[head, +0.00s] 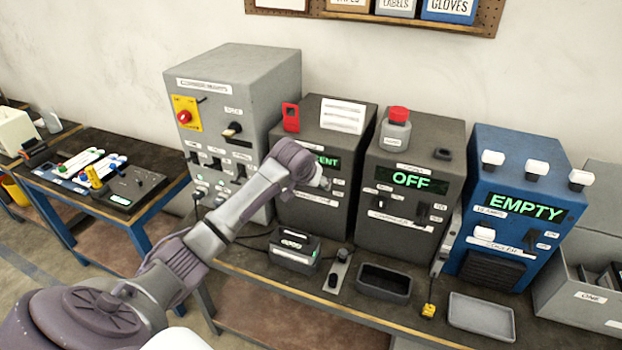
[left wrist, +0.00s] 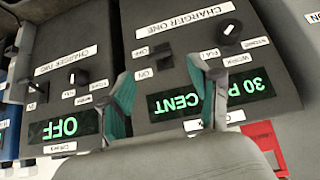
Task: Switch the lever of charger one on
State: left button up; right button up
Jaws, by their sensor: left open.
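Charger one (head: 313,216) is a dark box in the head view, partly hidden by my left arm, its green display ending in "CENT". In the left wrist view charger one (left wrist: 185,25) appears upside down, with its display (left wrist: 211,92) reading 30 PERCENT. Its black lever (left wrist: 160,53) stands beside OFF and ON labels; I cannot tell clearly which way it is set. My left gripper (head: 323,182) is close in front of the charger's face. In the left wrist view my left gripper (left wrist: 160,66) is open and empty, its fingers either side of the lever, apart from it. My right gripper is not in view.
Charger two (head: 410,220), reading OFF, stands just right of charger one. A blue machine (head: 510,240) reading EMPTY is further right. A grey cabinet (head: 240,75) stands left. A small black box (head: 295,252) and a dark tray (head: 385,283) lie on the bench in front.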

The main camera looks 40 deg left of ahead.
pick_arm(q)
jog(key=v, duration=0.4)
dwell(0.4)
